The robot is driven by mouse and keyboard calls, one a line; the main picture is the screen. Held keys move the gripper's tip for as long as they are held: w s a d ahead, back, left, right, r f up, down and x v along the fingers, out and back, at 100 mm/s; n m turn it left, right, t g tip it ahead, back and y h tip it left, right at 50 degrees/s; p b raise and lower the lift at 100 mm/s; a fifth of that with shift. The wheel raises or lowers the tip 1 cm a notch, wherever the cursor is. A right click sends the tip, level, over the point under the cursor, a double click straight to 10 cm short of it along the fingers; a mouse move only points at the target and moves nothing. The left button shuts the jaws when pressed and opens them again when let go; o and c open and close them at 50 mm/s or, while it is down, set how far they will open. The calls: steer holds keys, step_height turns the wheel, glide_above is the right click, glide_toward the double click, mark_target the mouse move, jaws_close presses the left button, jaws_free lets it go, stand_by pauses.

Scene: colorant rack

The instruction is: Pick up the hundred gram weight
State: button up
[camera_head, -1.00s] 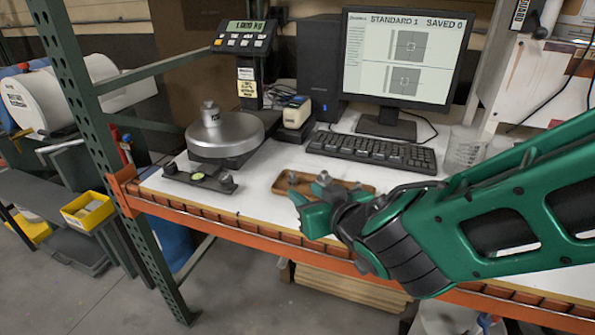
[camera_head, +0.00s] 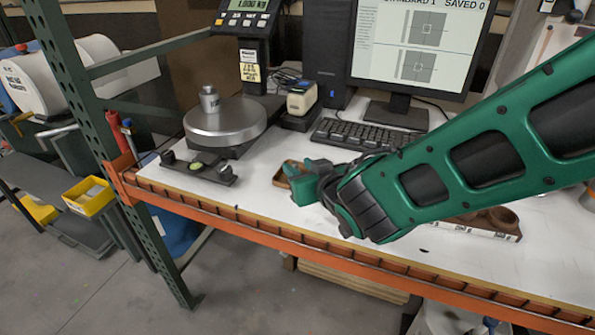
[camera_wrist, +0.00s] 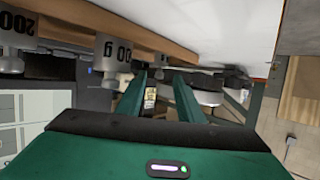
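The hundred gram weight (camera_wrist: 114,52) is a grey metal cylinder, its label partly cut off as "00 g". Another weight marked 200 (camera_wrist: 18,35) is at the far left of that view. In the head view, my gripper (camera_head: 302,182) is low at the tray (camera_head: 283,174), and my arm hides the weights and most of the tray.
A balance with a round steel pan (camera_head: 225,122) carries a larger weight (camera_head: 209,100). A small device (camera_head: 300,100), keyboard (camera_head: 365,136) and monitor (camera_head: 420,45) stand behind. A black bracket (camera_head: 198,168) lies front left.

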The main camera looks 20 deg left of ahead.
mark_target(297, 164)
steer(key=x, duration=0.4)
steer(key=shift+w+d+f, duration=0.1)
steer(key=shift+w, duration=0.05)
jaws_close()
